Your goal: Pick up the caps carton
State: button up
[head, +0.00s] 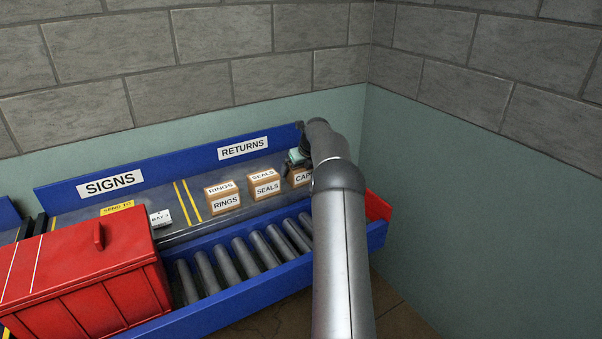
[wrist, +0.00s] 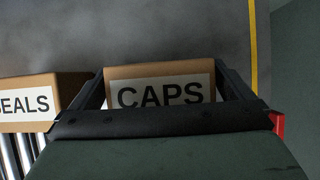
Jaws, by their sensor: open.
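The caps carton (wrist: 160,74) is a brown box with a white CAPS label. In the wrist view it sits between the two open fingers of my gripper (wrist: 166,88), and its lower part is hidden by the gripper body. I cannot tell whether the fingers touch its sides. In the head view the caps carton (head: 301,177) stands at the right end of the row of cartons, partly covered by my arm. My gripper (head: 298,158) is mostly hidden there behind my arm.
The seals carton (head: 265,184) stands close to the left of the caps carton, with the rings carton (head: 223,198) further left. A roller conveyor (head: 245,257) with blue rails runs in front. A red bin (head: 90,285) is at the left. A wall is at the right.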

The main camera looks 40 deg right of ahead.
jog(key=c, duration=0.9)
jog(key=shift+r, duration=0.1)
jog(key=shift+c, duration=0.6)
